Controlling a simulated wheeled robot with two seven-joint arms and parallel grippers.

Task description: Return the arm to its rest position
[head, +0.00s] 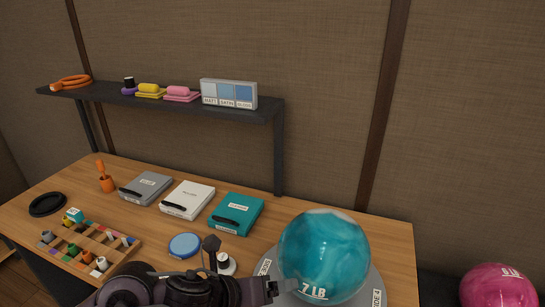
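My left arm comes in along the bottom edge, dark and partly cut off by the frame. Its gripper (241,266) is just left of a teal marbled ball (322,250) marked 7 LB. Two dark fingertips show apart with nothing held between them, so it looks open. The ball sits on a round grey stand (374,289) at the table's right front. A small gap seems to lie between gripper and ball, though contact is hard to judge. My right gripper is not in view.
The wooden table (395,240) holds grey, white and teal cases (235,214), a blue round lid (185,245), a small black-topped white item (225,263) and a compartment tray (120,254). A dark shelf (200,107) spans behind. A pink ball (497,288) is at lower right.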

